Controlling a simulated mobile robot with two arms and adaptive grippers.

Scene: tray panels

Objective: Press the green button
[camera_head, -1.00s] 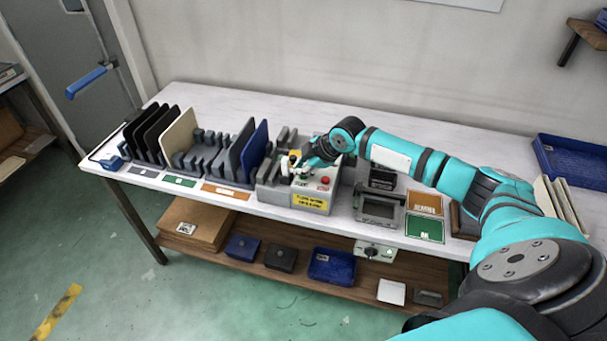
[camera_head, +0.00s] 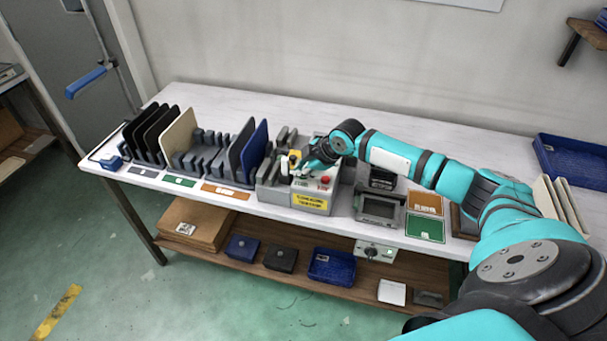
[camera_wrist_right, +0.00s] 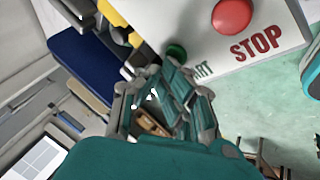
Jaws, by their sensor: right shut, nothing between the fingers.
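The green button (camera_wrist_right: 176,51) sits on a light grey control box (camera_head: 322,194), left of a red STOP button (camera_wrist_right: 231,16); the red button also shows in the head view (camera_head: 325,180). My right gripper (camera_wrist_right: 166,68) is shut and empty. In the wrist view its fingertips lie at the green button's lower edge and overlap it in the picture; I cannot tell whether they touch it. In the head view my right gripper (camera_head: 304,168) is over the box's top, left of the red button, and largely hides the green one. My left gripper is not in view.
Left of the box stand a dark blue panel (camera_head: 255,150) and grey slotted racks. A grey device with a screen (camera_head: 379,207) stands to the right. A blue tray (camera_head: 572,160) lies at the table's right end. The white tabletop behind is clear.

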